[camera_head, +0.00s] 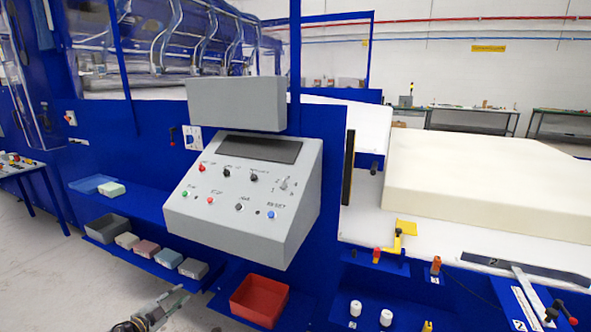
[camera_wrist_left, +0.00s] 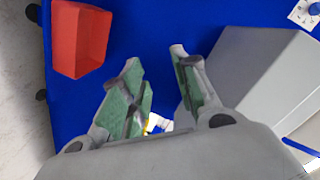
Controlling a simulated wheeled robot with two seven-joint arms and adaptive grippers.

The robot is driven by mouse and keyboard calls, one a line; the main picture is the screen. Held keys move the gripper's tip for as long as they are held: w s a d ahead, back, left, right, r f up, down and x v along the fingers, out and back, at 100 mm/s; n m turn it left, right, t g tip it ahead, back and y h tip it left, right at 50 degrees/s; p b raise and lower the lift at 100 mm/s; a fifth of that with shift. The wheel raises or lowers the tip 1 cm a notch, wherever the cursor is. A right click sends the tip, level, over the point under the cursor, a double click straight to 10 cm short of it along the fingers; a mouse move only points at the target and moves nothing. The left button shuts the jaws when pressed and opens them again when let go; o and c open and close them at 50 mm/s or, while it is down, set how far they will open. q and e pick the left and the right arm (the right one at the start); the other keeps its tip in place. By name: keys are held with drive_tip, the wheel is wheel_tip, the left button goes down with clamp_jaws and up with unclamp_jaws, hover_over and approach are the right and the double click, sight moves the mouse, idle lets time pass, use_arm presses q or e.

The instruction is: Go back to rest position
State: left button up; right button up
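My left gripper (camera_head: 172,303) shows at the bottom of the head view, to the left of the red bin and below the row of small blocks. In the left wrist view its two green-padded fingers (camera_wrist_left: 155,64) stand apart with nothing held between them. My right gripper is not in either view. The grey control console (camera_head: 245,190) with its knobs and buttons stands up and to the right of my left gripper. Its grey side also shows in the left wrist view (camera_wrist_left: 255,75).
A red bin (camera_head: 259,300) sits on the blue ledge below the console. A grey tray (camera_head: 107,228) and several small blocks (camera_head: 147,248) lie on the left ledge. A large cream foam slab (camera_head: 485,185) lies on the white bed at right. Grey floor is open at lower left.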

use_arm(q)
drive_tip(key=s+f+n+g+y, duration=0.35)
drive_tip(key=s+f, duration=0.75)
drive_tip(key=f, duration=0.5)
drive_tip(key=s+f+n+g+y, duration=0.2)
drive_tip(key=s+f+n, duration=0.3)
drive_tip(key=s+f, duration=0.85)
drive_tip(key=s+d+f+n+g, duration=0.1)
drive_tip(key=s+d+f+g, duration=0.1)
drive_tip(key=s+f, duration=0.4)
drive_tip(key=s+d+f+n+g+p, duration=0.1)
drive_tip(key=s+d+f+g, duration=0.2)
drive_tip(key=s, duration=1.4)
drive_tip(key=s+d+f+n+g, duration=0.1)
drive_tip(key=s+d+f+g, duration=0.2)
drive_tip(key=s+f, duration=0.7)
drive_tip(key=shift+s+d+y, duration=0.35)
drive_tip(key=shift+s+d, duration=0.4)
drive_tip(key=shift+s, duration=0.3)
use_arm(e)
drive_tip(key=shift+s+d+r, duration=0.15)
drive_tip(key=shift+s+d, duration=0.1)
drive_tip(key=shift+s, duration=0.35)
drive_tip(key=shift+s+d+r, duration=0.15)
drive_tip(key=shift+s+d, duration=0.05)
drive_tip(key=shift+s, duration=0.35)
use_arm(q)
drive_tip(key=shift+w, duration=0.15)
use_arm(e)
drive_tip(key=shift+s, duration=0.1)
